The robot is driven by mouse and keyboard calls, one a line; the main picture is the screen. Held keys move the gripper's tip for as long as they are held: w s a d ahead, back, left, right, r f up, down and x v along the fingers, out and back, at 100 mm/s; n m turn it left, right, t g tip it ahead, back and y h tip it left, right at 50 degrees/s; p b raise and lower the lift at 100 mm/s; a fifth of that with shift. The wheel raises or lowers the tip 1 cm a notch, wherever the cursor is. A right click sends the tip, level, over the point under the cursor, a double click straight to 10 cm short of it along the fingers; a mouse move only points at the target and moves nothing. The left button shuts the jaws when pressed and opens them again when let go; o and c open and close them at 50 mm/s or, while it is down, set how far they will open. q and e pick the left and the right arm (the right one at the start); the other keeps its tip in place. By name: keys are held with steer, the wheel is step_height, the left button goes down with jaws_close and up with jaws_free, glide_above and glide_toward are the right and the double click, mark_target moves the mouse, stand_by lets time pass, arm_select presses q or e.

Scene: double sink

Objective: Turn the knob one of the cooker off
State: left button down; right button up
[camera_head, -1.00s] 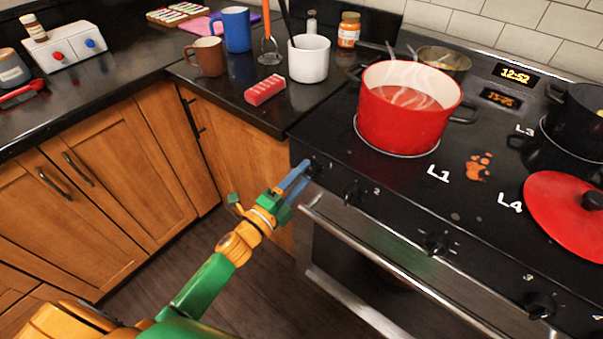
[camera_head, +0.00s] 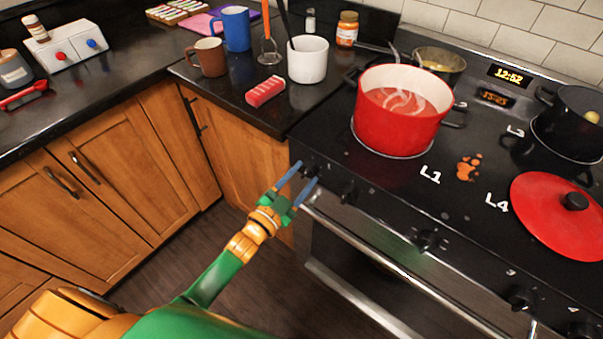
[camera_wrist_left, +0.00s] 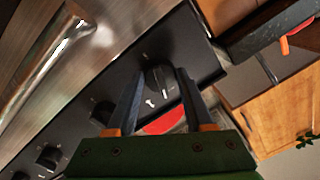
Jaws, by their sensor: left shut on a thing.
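The cooker (camera_head: 440,208) has a row of black knobs along its front edge. Knob one (camera_wrist_left: 160,80) is the leftmost, near the cooker's left corner; a white mark shows beside it in the left wrist view. My left gripper (camera_head: 305,174) reaches it from the front left. Its two blue fingers lie on either side of the knob and are shut on it. The fingers partly hide the knob in the head view. The left gripper (camera_wrist_left: 160,76) also shows in the left wrist view. My right gripper is not in view.
A red pot (camera_head: 400,118) of steaming liquid stands on the left burner, behind the knobs. Knob two (camera_head: 348,193) is close on the right. The oven handle (camera_head: 400,262) runs below. A red lid (camera_head: 545,220) lies on the right. A white mug (camera_head: 307,62) stands on the counter.

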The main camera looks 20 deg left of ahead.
arm_select(q)
steer(key=shift+n+p, duration=0.6)
steer(key=shift+n, duration=1.5)
steer(key=shift+c, duration=1.4)
jaws_free()
steer(key=v, duration=0.7)
steer(key=shift+s, duration=0.1)
